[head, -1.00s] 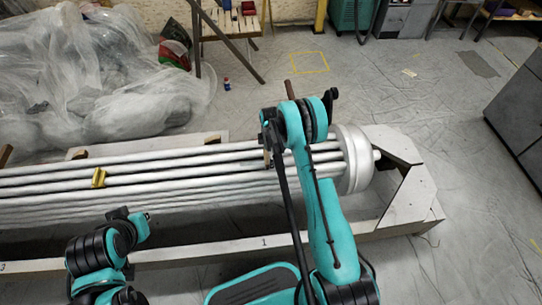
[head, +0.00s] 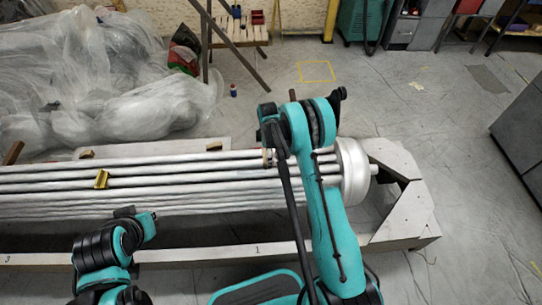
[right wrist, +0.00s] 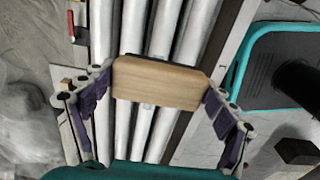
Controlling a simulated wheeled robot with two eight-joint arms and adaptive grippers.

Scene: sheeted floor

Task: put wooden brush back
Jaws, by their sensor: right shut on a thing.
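The wooden brush (right wrist: 158,84) shows in the right wrist view as a light wooden block with rounded corners. It lies crosswise between the fingers of my right gripper (right wrist: 160,92), which is shut on its two ends. Silver pipes run behind and below it; I cannot tell the gap between them. The brush's underside is hidden. In the head view my right arm reaches over the right part of the pipes and mostly hides the gripper. My left arm is folded at the lower left of the head view, and its fingers do not show.
The silver pipe bundle (head: 215,172) with a round end cap (head: 351,172) lies in a pale frame (head: 400,200). Plastic-covered heaps (head: 110,90) are behind left. A wooden table (head: 238,37) stands farther back.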

